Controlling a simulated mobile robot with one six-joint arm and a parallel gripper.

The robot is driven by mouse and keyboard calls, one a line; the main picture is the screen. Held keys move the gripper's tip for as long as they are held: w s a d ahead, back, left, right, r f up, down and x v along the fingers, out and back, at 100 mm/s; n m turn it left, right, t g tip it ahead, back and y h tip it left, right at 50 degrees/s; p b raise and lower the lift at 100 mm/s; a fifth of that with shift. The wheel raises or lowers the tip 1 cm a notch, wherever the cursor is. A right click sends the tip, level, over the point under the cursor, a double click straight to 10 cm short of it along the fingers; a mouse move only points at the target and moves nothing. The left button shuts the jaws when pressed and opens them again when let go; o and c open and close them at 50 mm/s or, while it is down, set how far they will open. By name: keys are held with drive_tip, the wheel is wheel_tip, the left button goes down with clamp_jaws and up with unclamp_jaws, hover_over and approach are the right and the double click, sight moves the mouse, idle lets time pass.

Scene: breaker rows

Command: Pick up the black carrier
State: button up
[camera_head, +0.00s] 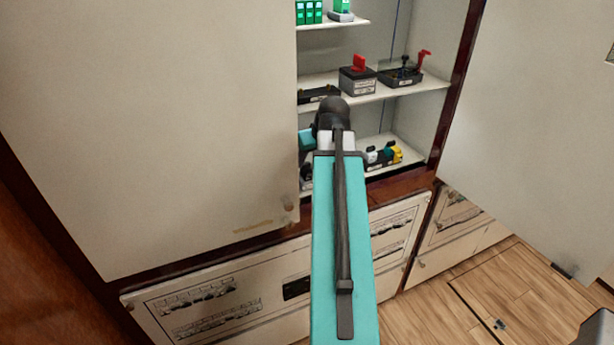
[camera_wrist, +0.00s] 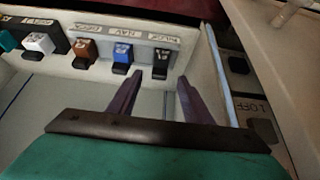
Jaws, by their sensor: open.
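The black carrier (camera_wrist: 161,64) is a small black block at the right end of a row of coloured blocks in the wrist view. It sits below a label on a grey strip (camera_wrist: 125,33). My gripper (camera_wrist: 160,77) is open, with its two dark fingers pointing toward the row. The fingertips show on either side of the black carrier's lower end, with nothing between them that I can tell is held. Whether they touch the carrier is unclear. In the head view my own arm hides the gripper, and I cannot pick out the black carrier there.
A blue block (camera_wrist: 122,54) stands just left of the carrier, then a brown block (camera_wrist: 85,52) and a white block (camera_wrist: 39,43). A pale side wall (camera_wrist: 215,75) rises close on the right. In the head view, a cabinet shelf (camera_head: 425,86) lies above my arm's end.

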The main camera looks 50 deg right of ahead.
sight(307, 168)
drive_tip(key=shift+f, duration=0.15)
drive_tip(key=shift+p+x, duration=0.95)
drive_tip(key=shift+x, duration=0.35)
drive_tip(key=shift+p+x, duration=0.3)
drive_tip(key=shift+x, duration=0.85)
drive_tip(key=shift+s+f, duration=0.1)
drive_tip(key=shift+s, duration=0.05)
clamp_jaws()
